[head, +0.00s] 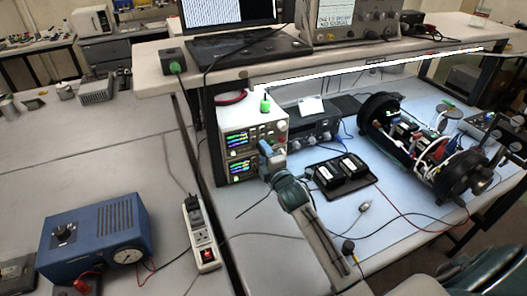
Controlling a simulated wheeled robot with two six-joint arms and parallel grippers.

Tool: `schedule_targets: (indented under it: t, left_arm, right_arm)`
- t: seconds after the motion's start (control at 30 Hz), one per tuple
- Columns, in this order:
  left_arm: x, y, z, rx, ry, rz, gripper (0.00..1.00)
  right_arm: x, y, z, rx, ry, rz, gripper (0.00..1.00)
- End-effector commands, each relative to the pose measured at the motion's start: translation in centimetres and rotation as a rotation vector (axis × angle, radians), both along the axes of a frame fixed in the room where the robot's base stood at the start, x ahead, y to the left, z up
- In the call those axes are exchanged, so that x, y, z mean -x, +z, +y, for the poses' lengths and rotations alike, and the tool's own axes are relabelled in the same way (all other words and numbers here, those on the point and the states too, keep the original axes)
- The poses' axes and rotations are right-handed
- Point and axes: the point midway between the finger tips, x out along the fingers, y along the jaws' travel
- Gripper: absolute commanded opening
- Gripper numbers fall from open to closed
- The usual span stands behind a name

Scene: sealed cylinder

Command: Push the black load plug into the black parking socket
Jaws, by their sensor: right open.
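My right gripper (268,153) is at the front of the lower power supply, with its arm reaching up from the bottom. It is open; I cannot tell whether anything lies between its fingers, which hide part of the supply's right side. The two stacked power supplies (240,145) have lit displays. A small black plug-like end (348,246) on a thin cable lies near the bench's front edge; I cannot tell whether it is the load plug. I cannot make out the black parking socket. My left gripper is not in view.
A black tray with battery-like packs (345,172) lies right of my gripper. The open cylinder assembly (420,140) stands farther right. A power strip (202,235) and a blue meter box (97,238) are on the left bench. Loose cables cross the blue mat.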

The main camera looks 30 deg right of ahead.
Motion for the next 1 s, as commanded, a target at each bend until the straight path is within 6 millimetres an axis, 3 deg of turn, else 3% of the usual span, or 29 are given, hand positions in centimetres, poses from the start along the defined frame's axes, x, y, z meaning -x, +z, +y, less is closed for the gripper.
schedule_targets:
  t: [1.0]
  left_arm:
    - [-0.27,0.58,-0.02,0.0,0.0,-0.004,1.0]
  right_arm:
    - [0.04,-0.02,0.0,-0.001,0.0,0.001,0.44]
